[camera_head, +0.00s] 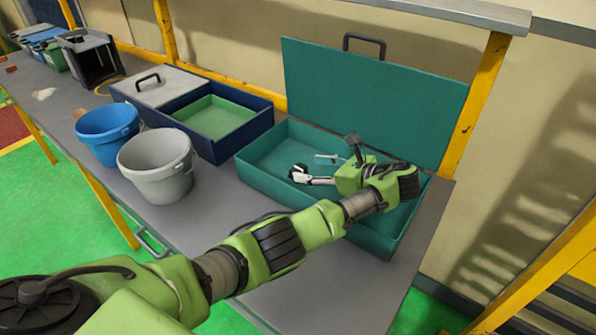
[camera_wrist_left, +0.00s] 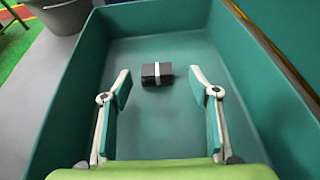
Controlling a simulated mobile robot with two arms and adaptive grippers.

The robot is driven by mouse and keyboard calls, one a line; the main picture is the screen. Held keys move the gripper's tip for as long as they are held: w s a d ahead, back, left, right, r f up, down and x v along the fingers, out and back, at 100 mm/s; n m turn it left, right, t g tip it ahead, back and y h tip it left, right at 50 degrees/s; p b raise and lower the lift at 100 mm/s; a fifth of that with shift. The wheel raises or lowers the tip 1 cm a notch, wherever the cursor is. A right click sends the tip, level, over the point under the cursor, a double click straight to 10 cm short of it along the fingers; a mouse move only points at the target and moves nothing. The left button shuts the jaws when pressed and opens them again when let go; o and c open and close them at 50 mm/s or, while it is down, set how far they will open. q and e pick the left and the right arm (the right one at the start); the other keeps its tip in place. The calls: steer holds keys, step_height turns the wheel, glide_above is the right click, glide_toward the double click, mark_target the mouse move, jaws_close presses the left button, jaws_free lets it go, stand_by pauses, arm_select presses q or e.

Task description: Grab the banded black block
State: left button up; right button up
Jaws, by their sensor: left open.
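The banded black block (camera_wrist_left: 157,74) lies on the floor of the open teal box (camera_wrist_left: 75,75), with a white band around its middle. In the left wrist view it sits just beyond my left gripper (camera_wrist_left: 160,84), roughly centred between the fingers. The fingers are spread wide apart and nothing is between their tips. I cannot clearly make out the block there. My right gripper is not in view.
The teal box's raised lid (camera_head: 370,100) stands behind it, and its walls surround my gripper. To the left are a navy box with a green inside (camera_head: 215,150), a grey bucket (camera_head: 160,185) and a blue bucket (camera_head: 108,148). Yellow posts (camera_head: 470,110) rise behind the table.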

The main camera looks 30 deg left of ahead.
mark_target(297, 168)
arm_select(q)
steer(key=shift+s+p+x, duration=0.15)
steer(key=shift+p+x, duration=0.15)
steer(key=shift+x, duration=1.25)
steer(key=shift+s+p+x, duration=0.2)
steer(key=shift+p+x, duration=0.05)
steer(key=shift+x, duration=1.3)
steer(key=c, duration=1.2)
